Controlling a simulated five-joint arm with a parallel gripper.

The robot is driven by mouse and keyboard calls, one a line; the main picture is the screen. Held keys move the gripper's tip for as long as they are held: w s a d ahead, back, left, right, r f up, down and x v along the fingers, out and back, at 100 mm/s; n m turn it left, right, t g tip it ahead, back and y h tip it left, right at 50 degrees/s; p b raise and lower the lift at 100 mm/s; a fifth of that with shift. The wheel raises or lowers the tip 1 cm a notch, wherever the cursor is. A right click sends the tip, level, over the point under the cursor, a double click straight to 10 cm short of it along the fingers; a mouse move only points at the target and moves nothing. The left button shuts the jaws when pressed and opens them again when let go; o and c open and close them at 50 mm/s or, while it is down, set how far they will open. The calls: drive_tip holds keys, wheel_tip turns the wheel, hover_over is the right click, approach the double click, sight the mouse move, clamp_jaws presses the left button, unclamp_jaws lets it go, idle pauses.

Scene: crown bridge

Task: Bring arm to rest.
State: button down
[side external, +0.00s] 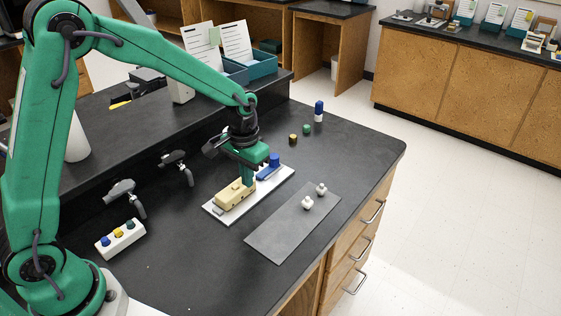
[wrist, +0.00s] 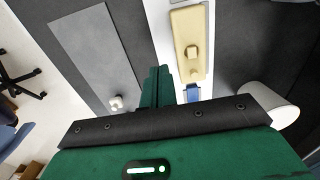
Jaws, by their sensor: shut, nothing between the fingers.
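My green gripper (side external: 247,180) is shut and empty. In the side view it points down over the white board, between the beige block and the blue piece; I cannot tell whether it touches anything. Its closed fingers show in the wrist view (wrist: 158,86), beside the white board (wrist: 162,30). The beige block (side external: 234,196) lies on the board with a small raised beige part on top, clearer in the wrist view (wrist: 191,52). The blue piece (side external: 269,172) sits on the board's far end, partly hidden by my gripper in the wrist view (wrist: 193,93).
A grey sheet (side external: 275,228) carries two white crown-like pieces (side external: 307,203) (side external: 321,189). A blue-and-white bottle (side external: 319,111), a green cap (side external: 306,129) and a yellow cap (side external: 293,139) stand behind. A white rack (side external: 121,241) and two grey tools (side external: 122,190) (side external: 174,159) are at left.

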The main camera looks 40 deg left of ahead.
drive_tip(key=shift+r, duration=0.5)
drive_tip(key=s+a+r+t, duration=0.3)
drive_tip(key=s+r, duration=0.6)
drive_tip(key=r, duration=0.3)
drive_tip(key=s+a+r+t, duration=0.1)
drive_tip(key=s+r, duration=0.3)
drive_tip(key=s, duration=0.8)
drive_tip(key=shift+a+t, duration=0.35)
drive_tip(key=shift+t, duration=0.45)
